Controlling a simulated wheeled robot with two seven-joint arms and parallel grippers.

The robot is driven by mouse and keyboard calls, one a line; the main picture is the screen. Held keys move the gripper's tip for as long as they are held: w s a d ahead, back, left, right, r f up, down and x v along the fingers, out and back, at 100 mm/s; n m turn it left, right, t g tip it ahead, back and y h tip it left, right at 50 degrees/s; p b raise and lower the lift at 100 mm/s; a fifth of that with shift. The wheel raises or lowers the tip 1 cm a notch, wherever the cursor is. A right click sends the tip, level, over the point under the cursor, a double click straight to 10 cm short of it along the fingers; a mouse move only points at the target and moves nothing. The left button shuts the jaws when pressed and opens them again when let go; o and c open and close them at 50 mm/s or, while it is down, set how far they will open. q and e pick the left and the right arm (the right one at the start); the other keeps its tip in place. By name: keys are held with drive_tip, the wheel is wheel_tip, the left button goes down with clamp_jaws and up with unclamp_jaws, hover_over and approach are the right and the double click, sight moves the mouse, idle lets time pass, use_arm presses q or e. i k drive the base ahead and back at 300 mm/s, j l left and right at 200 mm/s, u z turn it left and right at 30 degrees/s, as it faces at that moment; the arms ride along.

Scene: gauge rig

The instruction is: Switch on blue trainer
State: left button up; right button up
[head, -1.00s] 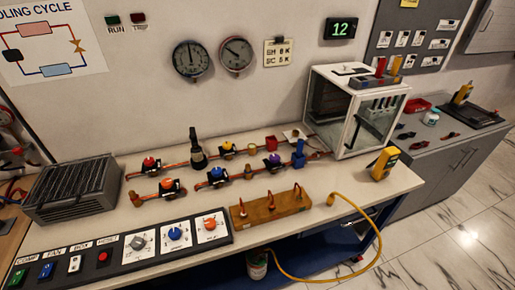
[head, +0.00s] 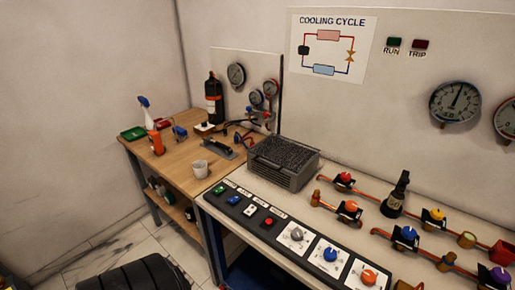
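The trainer is a pale-topped bench with a dark blue underframe (head: 246,272). Its black control panel (head: 313,240) runs along the front edge. On it are a green switch (head: 219,190), a blue switch (head: 234,200), a white switch (head: 250,210) and a round red button (head: 268,222). Beside them are a grey knob (head: 296,235), a blue knob (head: 330,255) and an orange knob (head: 369,277). The switch labels are too small to read now. The RUN lamp (head: 394,42) and TRIP lamp (head: 420,44) look dark. Neither gripper is in view.
A grey finned unit (head: 283,163) stands behind the panel. Copper pipework with coloured valves (head: 405,233) lies to the right.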

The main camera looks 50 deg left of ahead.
sight(236, 198)
drive_tip(key=u, duration=1.2)
